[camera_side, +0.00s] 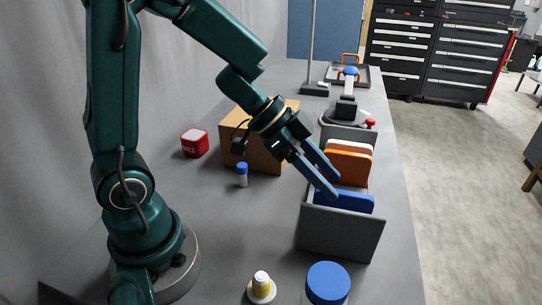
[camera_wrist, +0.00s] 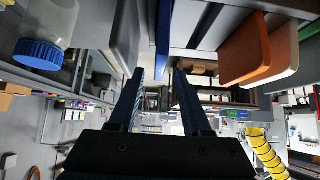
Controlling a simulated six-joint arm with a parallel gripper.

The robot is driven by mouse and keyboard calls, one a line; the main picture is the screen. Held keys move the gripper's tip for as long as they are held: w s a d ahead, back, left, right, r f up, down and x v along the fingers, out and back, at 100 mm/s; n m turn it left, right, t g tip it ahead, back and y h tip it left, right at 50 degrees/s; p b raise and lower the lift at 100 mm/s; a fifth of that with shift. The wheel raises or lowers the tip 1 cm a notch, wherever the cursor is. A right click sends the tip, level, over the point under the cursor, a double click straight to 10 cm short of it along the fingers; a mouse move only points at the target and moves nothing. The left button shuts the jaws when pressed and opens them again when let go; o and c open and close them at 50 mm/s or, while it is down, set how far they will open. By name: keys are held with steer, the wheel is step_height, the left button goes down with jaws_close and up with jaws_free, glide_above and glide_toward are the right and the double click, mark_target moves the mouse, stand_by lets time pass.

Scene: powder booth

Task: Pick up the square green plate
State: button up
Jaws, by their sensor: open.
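In the wrist view the fingers (camera_wrist: 159,76) point ahead, with the blue plate (camera_wrist: 163,38) seen edge-on and the orange plate (camera_wrist: 245,50) to the right. The fingers hide part of the bin's inside.
A cardboard box (camera_side: 262,150) stands left of the bin. A red block (camera_side: 195,143), a small blue-capped vial (camera_side: 242,175), a yellow-and-white bottle (camera_side: 261,286) and a blue-lidded jar (camera_side: 328,280) stand on the table. A black device (camera_side: 346,113) stands behind the bin.

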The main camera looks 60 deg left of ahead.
steer(key=w+a+r+n+t+y, duration=0.1)
steer(key=a+r+n+t+y, duration=0.7)
steer(key=r, duration=0.4)
steer(key=s+d+f+g, duration=0.2)
steer(key=s+f+g, duration=0.1)
steer(key=s, duration=0.4)
steer(key=s+d+f+n+g+h, duration=0.1)
steer(key=s+d+f+g, duration=0.2)
steer(key=s, duration=0.4)
steer(key=f+g, duration=0.1)
steer(key=g, duration=0.1)
steer(key=shift+s+d+f+g, duration=0.15)
steer(key=shift+s+g, duration=0.05)
steer(key=shift+g, duration=0.1)
steer(key=shift+s+d+h, duration=0.1)
steer(key=shift+h, duration=0.2)
steer(key=c, duration=0.3)
steer(key=shift+c, duration=0.2)
